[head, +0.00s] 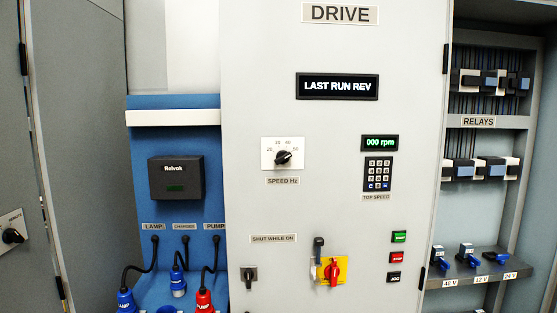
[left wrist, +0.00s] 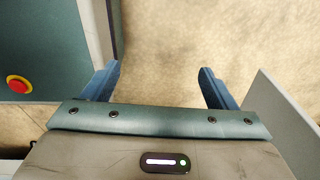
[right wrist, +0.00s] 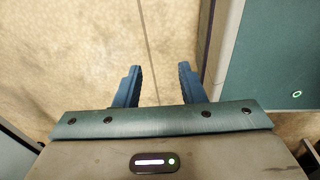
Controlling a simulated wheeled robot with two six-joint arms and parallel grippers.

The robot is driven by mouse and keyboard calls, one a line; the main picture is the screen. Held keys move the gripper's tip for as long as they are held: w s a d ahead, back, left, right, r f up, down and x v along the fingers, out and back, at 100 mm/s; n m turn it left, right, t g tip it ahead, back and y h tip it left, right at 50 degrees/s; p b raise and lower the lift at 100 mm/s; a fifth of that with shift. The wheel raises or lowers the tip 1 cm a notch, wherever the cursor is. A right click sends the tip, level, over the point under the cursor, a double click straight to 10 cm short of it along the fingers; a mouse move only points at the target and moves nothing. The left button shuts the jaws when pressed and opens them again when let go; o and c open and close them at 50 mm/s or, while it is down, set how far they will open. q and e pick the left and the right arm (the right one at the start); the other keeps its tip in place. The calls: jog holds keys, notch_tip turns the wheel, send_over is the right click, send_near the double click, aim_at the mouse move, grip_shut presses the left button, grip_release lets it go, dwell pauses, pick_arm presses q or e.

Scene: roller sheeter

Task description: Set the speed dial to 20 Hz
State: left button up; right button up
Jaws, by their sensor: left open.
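The speed dial (head: 283,157) is a black knob on a white plate, labelled SPEED Hz, on the grey DRIVE cabinet door in the head view. Marks 20, 30, 40 and 50 run over it from left to right. Its pointer seems to lean up and right, towards 50, but it is small. My left gripper (left wrist: 158,78) is open and empty over bare floor in the left wrist view. My right gripper (right wrist: 159,75) has its fingers apart with nothing between them in the right wrist view. Neither gripper shows in the head view, and both are away from the dial.
Around the dial are a LAST RUN REV display (head: 338,86), a keypad (head: 378,173), a red switch on yellow (head: 333,270) and a black knob (head: 249,275). A blue panel with plugs (head: 179,281) stands left, relay shelves (head: 480,122) right. A red button (left wrist: 19,85) is near my left gripper.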

pick_arm(q)
jog(key=shift+s, duration=0.55)
pick_arm(e)
jog(key=shift+w+d, duration=0.15)
jog(key=shift+w, duration=0.25)
